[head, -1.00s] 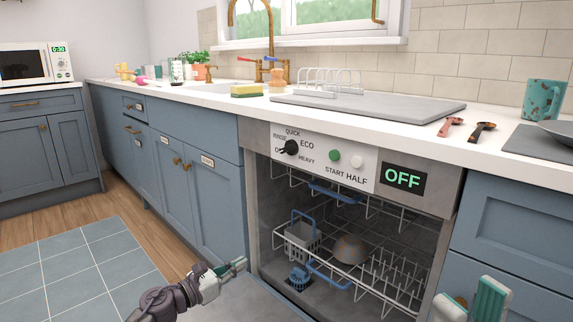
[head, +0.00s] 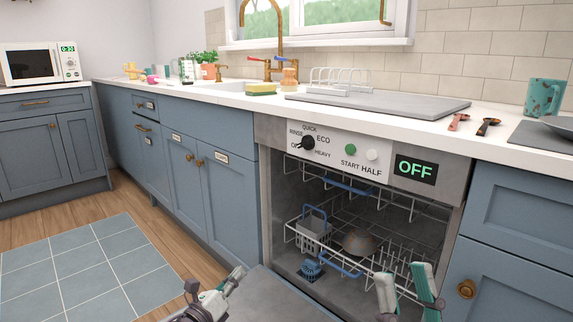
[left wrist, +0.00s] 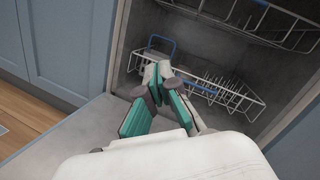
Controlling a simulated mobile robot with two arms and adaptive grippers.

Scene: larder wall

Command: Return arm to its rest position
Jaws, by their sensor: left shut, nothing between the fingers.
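My left gripper (head: 238,274) is low in the head view, over the lowered dishwasher door (head: 262,299). It is shut and empty; in the left wrist view its teal-padded fingers (left wrist: 158,72) meet at the tips and point toward the dishwasher opening. My right gripper (head: 405,275) is at the bottom right of the head view, in front of the dishwasher's lower rack (head: 400,262). Its two fingers stand apart, with nothing seen between them. Most of both arms is outside the head view.
The dishwasher's panel (head: 345,152) reads OFF. The white counter (head: 240,101) runs above. Open floor (head: 130,205) lies to the left.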

